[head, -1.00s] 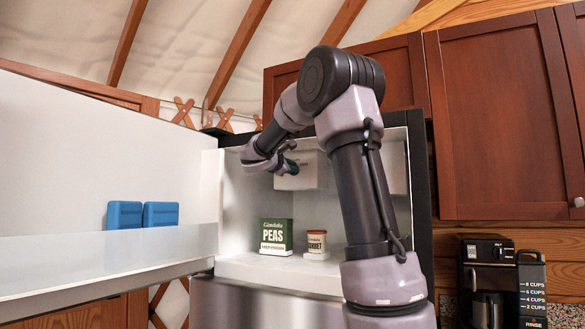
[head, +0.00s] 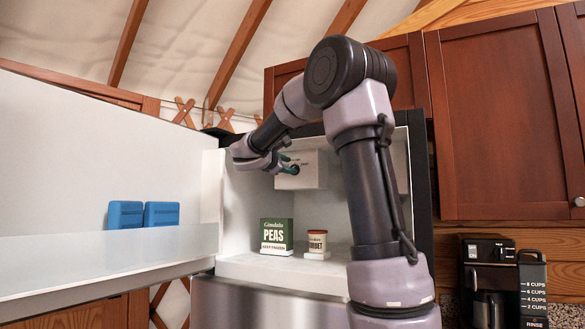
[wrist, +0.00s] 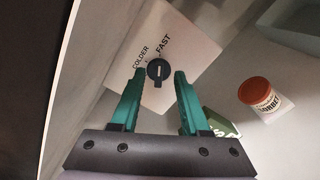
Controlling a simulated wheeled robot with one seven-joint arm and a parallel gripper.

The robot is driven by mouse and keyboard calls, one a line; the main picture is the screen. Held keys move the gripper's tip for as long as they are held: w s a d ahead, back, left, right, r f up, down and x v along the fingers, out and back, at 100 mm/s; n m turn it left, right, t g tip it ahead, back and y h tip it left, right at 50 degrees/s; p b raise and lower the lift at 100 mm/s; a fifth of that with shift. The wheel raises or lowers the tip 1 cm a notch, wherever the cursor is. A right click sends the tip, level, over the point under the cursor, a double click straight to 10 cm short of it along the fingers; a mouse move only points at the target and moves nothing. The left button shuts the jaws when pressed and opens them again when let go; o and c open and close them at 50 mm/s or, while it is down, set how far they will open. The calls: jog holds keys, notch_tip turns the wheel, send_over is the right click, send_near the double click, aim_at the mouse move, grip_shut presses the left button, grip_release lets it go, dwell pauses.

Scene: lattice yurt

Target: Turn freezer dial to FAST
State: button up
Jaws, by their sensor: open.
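The freezer dial (wrist: 158,70) is a small dark round knob with a pale mark, on a white control box (wrist: 185,35) printed COLDER and FAST. In the head view the box (head: 308,170) hangs at the top of the open freezer, and the dial is mostly hidden by my gripper. My gripper (head: 284,165) has green fingers. In the wrist view my gripper (wrist: 155,77) is open, with one finger on each side of the dial. A gap shows between each finger and the dial; I cannot tell whether the tips reach its depth.
A green peas box (head: 276,235) and a sorbet tub (head: 316,243) stand on the freezer floor below. The open freezer door (head: 80,180) fills the left, with two blue blocks (head: 142,214) on its shelf. Wooden cabinets (head: 505,110) are at right.

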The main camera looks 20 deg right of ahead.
jog(key=v, duration=0.7)
jog(key=shift+s, duration=0.1)
jog(key=s+d+f+m+g+y, duration=0.3)
jog(key=s+f+m+g+y, duration=0.35)
jog(key=s+f, duration=1)
jog(key=s+a+f+m+t+y, duration=0.2)
jog(key=s+a+f+m+y, duration=0.5)
jog(key=s+a+m+y, duration=0.2)
jog(key=s+a+m, duration=0.2)
jog(key=s+a, duration=0.1)
jog(key=a, duration=0.1)
jog(key=shift+s+f+t+y, duration=0.15)
jog(key=shift+f+t+y, duration=0.15)
jog(key=shift+t+y, duration=0.05)
jog(key=shift+d, duration=0.1)
